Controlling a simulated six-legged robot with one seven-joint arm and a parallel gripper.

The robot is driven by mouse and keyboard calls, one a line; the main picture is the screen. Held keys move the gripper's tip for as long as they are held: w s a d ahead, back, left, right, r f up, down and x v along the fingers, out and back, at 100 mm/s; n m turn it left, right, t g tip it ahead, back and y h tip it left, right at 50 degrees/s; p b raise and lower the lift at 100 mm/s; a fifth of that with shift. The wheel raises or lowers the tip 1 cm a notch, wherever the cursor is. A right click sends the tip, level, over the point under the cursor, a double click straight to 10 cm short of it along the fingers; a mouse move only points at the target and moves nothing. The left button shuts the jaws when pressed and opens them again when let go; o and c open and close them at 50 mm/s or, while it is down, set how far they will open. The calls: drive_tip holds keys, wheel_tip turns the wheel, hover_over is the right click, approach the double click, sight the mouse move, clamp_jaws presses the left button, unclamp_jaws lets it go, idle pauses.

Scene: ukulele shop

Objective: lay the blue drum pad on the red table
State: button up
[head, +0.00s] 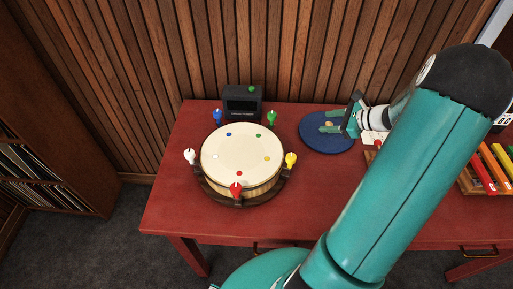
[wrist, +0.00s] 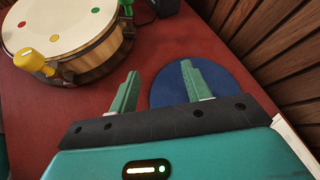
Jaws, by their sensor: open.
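The blue drum pad (head: 322,143) is a flat dark-blue disc lying on the red table (head: 170,190), right of the round drum. In the wrist view the pad (wrist: 222,82) shows behind and to the right of one finger, which hides part of it. My gripper (head: 328,121) is open, with its two green fingers apart over the pad in the head view. A small tan spot shows between them. In the wrist view my gripper (wrist: 160,68) holds nothing. I cannot tell the exact height of the fingertips above the pad.
A cream-topped drum (head: 240,158) with coloured pegs stands left of the pad. A black box (head: 242,103) stands behind it. A colourful xylophone (head: 492,168) is at the right. A slatted wood wall (head: 220,50) rises behind the table. The front-left tabletop is clear.

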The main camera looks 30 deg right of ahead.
drive_tip(key=a+r+n+g, duration=0.3)
drive_tip(key=a+r+n, duration=0.25)
drive_tip(key=a, duration=0.45)
drive_tip(key=a+r+n+g, duration=0.2)
drive_tip(key=a+r+n, duration=0.3)
drive_tip(key=a, duration=0.5)
drive_tip(key=s+a+r+n+h, duration=0.3)
drive_tip(key=s+a+r+n, duration=0.1)
drive_tip(key=s+a+n, duration=0.3)
drive_tip(key=s+a+r+n+h, duration=0.2)
drive_tip(key=s+a+r+n, duration=0.2)
drive_tip(key=n, duration=0.5)
drive_tip(key=s+a, duration=0.2)
drive_tip(key=a, duration=0.1)
drive_tip(key=shift+s+a+t+h, duration=0.3)
drive_tip(key=shift+s+t+h, duration=0.1)
drive_tip(key=shift+n, duration=0.25)
